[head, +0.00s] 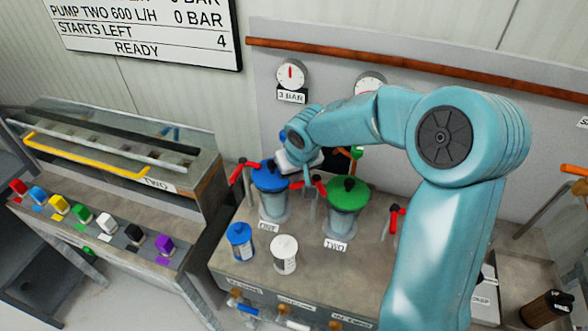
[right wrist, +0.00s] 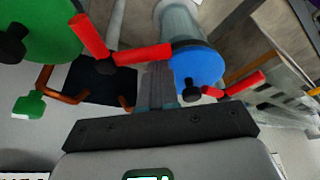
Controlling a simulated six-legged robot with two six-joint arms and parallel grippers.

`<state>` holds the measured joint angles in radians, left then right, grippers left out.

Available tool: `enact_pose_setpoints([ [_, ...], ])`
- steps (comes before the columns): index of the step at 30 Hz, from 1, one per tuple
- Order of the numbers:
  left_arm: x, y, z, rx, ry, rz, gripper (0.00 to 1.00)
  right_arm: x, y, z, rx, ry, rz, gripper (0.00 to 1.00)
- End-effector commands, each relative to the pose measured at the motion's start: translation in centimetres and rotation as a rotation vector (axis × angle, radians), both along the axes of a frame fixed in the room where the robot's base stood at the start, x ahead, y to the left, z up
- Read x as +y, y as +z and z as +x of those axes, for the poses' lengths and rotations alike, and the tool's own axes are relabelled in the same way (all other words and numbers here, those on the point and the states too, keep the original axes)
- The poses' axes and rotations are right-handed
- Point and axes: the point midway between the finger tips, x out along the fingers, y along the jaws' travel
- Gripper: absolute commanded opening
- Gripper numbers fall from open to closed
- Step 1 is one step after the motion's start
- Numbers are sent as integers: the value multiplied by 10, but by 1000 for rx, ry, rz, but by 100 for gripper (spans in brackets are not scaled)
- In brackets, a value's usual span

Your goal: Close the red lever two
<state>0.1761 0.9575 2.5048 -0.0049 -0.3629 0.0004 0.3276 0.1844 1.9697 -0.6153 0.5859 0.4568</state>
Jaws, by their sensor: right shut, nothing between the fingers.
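A red lever (head: 321,188) stands between the blue-lidded pot (head: 270,178) marked ONE and the green-lidded pot (head: 346,196) marked TWO. In the right wrist view this red lever (right wrist: 145,54) shows two red arms, one slanting up and one reaching right towards the blue lid (right wrist: 197,68). My right gripper (head: 309,196) is shut and empty beside it. In the right wrist view its fingers (right wrist: 157,82) overlap the end of the sideways arm; I cannot tell if they touch. My left gripper is not in view.
More red levers stand left of the blue pot (head: 238,171) and right of the green pot (head: 395,218). A blue canister (head: 240,242) and a white one (head: 284,254) stand at the front. Gauges (head: 291,75) hang behind. My right arm hides the bench's right part.

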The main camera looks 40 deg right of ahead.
Motion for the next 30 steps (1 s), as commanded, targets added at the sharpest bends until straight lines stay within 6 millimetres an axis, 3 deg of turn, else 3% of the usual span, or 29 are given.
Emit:
enact_pose_setpoints([
  [12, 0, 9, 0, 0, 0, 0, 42, 9, 0, -20, 1, 358, 2, 0],
  [30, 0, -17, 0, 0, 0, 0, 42, 10, -2, -44, 2, 355, 0, 0],
])
